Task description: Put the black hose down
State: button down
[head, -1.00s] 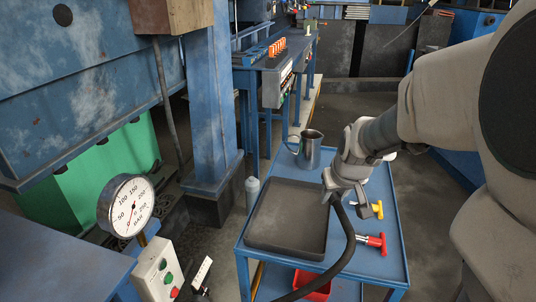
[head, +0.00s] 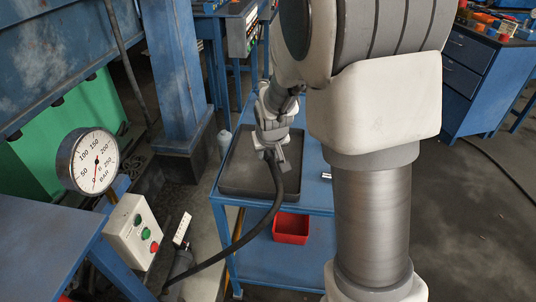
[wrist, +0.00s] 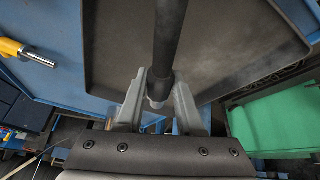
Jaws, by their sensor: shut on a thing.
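The black hose (head: 262,222) hangs from my gripper (head: 272,152) and curves down to the lower left past the cart's front edge. In the wrist view my gripper (wrist: 160,88) is shut around the hose (wrist: 168,40) near its end, where a light grey fitting shows between the fingers. The gripper appears above the dark tray (head: 232,185) on the blue cart; its exact height above the tray is hard to tell. The tray also fills the upper part of the wrist view (wrist: 112,50). My arm hides the cart's right side in the head view.
A yellow-handled tool (wrist: 28,53) lies on the cart beside the tray. A red bin (head: 291,229) sits on the lower shelf. A pressure gauge (head: 94,160) and a button box (head: 137,232) stand at the left, near the hose's lower run. The tray floor looks bare.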

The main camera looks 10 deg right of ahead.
jog(key=shift+f+b, duration=0.55)
jog(key=c, duration=0.5)
grip_release()
jog(key=shift+c, duration=0.2)
